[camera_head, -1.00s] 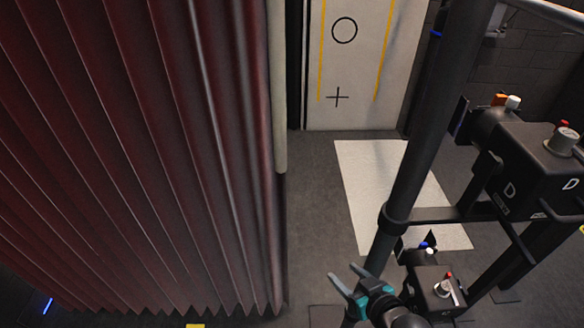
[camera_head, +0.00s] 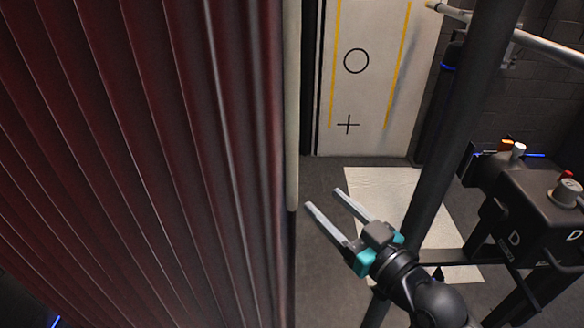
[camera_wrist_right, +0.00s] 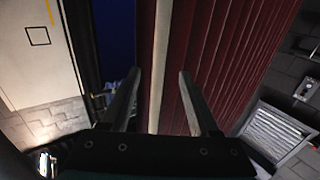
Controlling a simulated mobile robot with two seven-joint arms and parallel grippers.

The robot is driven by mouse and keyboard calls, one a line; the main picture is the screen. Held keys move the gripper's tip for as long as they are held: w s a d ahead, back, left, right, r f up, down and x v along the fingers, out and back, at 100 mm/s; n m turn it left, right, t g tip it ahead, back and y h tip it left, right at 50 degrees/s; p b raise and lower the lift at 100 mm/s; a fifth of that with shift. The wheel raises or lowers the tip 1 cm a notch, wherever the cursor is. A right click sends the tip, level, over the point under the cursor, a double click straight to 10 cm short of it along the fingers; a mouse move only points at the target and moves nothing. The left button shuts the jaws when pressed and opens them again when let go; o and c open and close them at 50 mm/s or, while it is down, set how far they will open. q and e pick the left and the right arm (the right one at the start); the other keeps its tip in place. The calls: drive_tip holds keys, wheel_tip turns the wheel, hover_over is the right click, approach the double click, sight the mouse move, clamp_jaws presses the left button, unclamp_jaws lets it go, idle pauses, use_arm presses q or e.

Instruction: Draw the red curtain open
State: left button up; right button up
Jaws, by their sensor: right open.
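The red curtain (camera_head: 150,150) hangs in dark red vertical pleats over the left half of the head view. A pale vertical bar (camera_head: 291,110) runs along its right edge. My right gripper (camera_head: 323,199) is open and empty, with its fingers pointing up and left towards this edge. In the right wrist view the pale bar (camera_wrist_right: 161,60) and the curtain's edge pleats (camera_wrist_right: 180,90) appear between the two open fingers (camera_wrist_right: 157,88). I cannot tell from the views whether the fingers touch the bar. My left gripper does not show.
A dark vertical post (camera_head: 455,130) stands right of the gripper.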

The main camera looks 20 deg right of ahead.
sight(296, 174)
drive_tip(key=p+x, duration=0.1)
drive_tip(key=x, duration=1.1)
drive_tip(key=shift+f, duration=0.1)
clamp_jaws()
idle(1.2)
